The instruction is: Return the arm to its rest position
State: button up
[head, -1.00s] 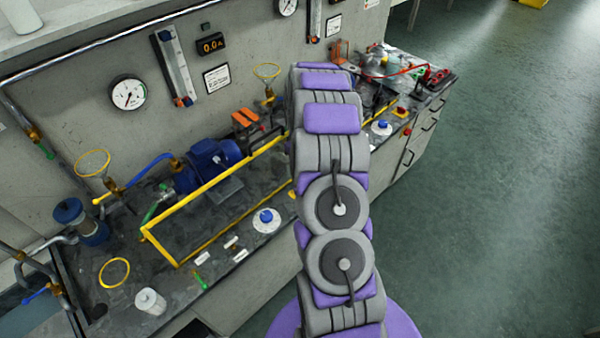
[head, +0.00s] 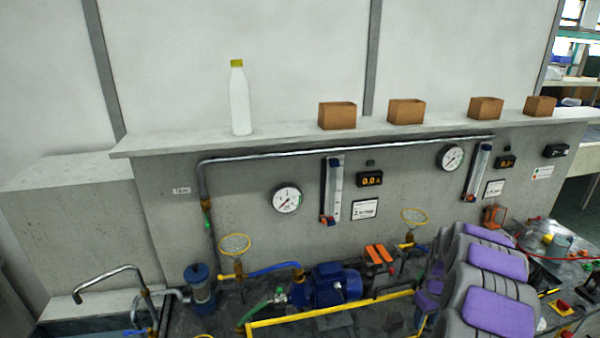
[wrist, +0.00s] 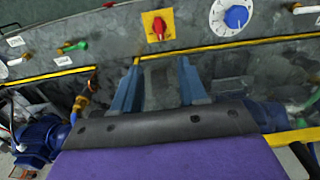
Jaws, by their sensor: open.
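My arm shows at the lower right of the head view, with grey and purple links rising over the right part of the bench. My gripper (wrist: 158,88) is in the wrist view, with two blue-grey fingers apart and nothing between them. The fingers point toward the yellow edge strip and the bench front. A red rotary switch on a yellow plate (wrist: 158,25) and a blue knob on a white dial (wrist: 236,16) lie beyond the fingertips. The gripper itself cannot be made out in the head view.
A blue pump (head: 335,285) stands behind a yellow rail (head: 330,312). Yellow ring handwheels (head: 234,244), gauges (head: 287,198) and a pipe (head: 340,148) line the back panel. A white bottle (head: 240,100) and several brown boxes (head: 337,115) stand on the shelf above.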

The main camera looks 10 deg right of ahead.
jog(key=s+a+r+b, duration=0.1)
jog(key=s+a+r, duration=0.5)
jog(key=a, duration=0.4)
jog(key=s+a+r+b, duration=0.1)
jog(key=s+a+r, duration=0.4)
jog(key=a+r, duration=0.45)
jog(key=s+a+g+b, duration=0.1)
jog(key=s+a, duration=0.4)
jog(key=s, duration=0.6)
jog(key=s+a+r+m+b, duration=0.1)
jog(key=s+a, duration=0.5)
jog(key=s, duration=0.6)
jog(key=shift+s+a+g, duration=0.15)
jog(key=shift+s+g, duration=0.05)
jog(key=shift+g, duration=0.2)
